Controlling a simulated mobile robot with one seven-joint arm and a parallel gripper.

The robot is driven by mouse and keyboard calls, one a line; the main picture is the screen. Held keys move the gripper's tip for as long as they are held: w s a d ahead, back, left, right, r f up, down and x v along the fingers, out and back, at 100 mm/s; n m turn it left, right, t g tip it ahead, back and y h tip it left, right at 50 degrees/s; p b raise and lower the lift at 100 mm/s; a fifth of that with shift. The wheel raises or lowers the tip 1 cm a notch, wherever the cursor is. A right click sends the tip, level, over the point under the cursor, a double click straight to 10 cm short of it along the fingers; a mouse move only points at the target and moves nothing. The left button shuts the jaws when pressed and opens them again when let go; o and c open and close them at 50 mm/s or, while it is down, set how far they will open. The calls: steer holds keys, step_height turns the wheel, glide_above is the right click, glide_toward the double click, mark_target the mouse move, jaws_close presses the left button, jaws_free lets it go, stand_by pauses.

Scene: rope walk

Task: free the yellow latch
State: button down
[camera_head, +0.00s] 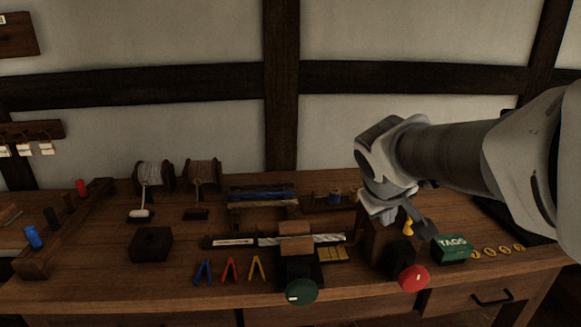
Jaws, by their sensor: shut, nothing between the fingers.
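A small yellow piece (408,228), which looks like the yellow latch, shows just below my gripper, above a dark block with a red round knob (413,278). Part of it is hidden behind my gripper. My gripper (427,230) reaches in from the right and points down, its dark fingertips just right of the yellow piece. It is shut and empty. I cannot tell whether it touches the yellow piece.
A green TAGS box (452,250) stands close right of my gripper, with several brass rings (490,252) beyond. A green round knob (301,291) is at the front middle. Blue, red and yellow clips (229,269) lie left of it. Two rope reels (202,174) stand behind.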

mark_target(409, 220)
steer(key=shift+w+d+f+b, duration=0.25)
steer(key=shift+w+d+f, duration=0.85)
steer(key=shift+f, duration=0.25)
steer(key=shift+w+d+f+b, duration=0.2)
steer(key=shift+w+d+f, duration=0.85)
steer(key=shift+d+f, duration=0.25)
steer(key=shift+w+d+f+b, duration=0.25)
steer(key=shift+w+d+f, duration=0.85)
steer(key=shift+f, duration=0.3)
steer(key=shift+s, duration=0.1)
